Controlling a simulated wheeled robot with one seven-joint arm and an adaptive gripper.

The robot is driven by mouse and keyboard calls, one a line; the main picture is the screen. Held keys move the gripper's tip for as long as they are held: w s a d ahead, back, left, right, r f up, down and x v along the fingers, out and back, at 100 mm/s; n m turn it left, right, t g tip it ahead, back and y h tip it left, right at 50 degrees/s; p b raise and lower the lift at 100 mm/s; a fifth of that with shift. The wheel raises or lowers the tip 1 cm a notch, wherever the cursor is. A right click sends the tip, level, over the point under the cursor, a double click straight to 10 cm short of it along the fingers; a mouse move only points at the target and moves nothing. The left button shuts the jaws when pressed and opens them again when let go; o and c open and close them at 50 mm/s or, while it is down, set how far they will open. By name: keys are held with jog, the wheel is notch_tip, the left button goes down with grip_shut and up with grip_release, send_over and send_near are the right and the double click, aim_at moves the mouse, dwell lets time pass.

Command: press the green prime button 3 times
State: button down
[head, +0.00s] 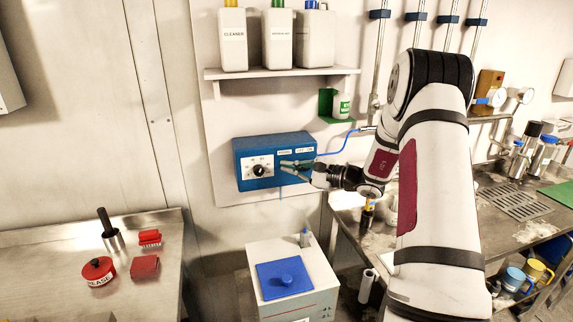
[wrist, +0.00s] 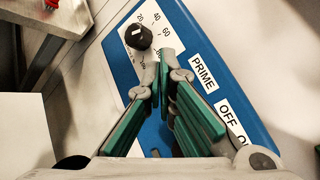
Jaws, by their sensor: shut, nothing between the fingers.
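The blue control box (head: 243,165) is fixed to the wall panel and has a black knob (head: 260,170) on a white dial. In the wrist view, the blue box (wrist: 113,48) shows the knob (wrist: 138,37), a PRIME label (wrist: 203,72) and an OFF label (wrist: 229,115). I cannot make out the green prime button in either view; my fingers cover part of the panel below the PRIME label. My gripper (head: 284,168) is shut and empty in front of the box, right of the knob. It also shows in the wrist view (wrist: 164,57). Contact with the panel cannot be told.
A shelf (head: 285,72) with several bottles is above the box. A blue hose (head: 338,146) runs right of it. A white cabinet with a blue lid (head: 270,282) stands below. Steel benches (head: 50,255) are at left and right. Free air lies left of the box.

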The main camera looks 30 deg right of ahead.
jog(key=shift+s+a, duration=0.1)
jog(key=shift+s, duration=0.15)
jog(key=s+p, duration=0.1)
jog(key=s, duration=0.1)
jog(key=s+a+p, duration=0.1)
jog(key=s, duration=0.1)
jog(key=shift+s+a, duration=0.15)
jog(key=shift+s, duration=0.15)
dwell(2.0)
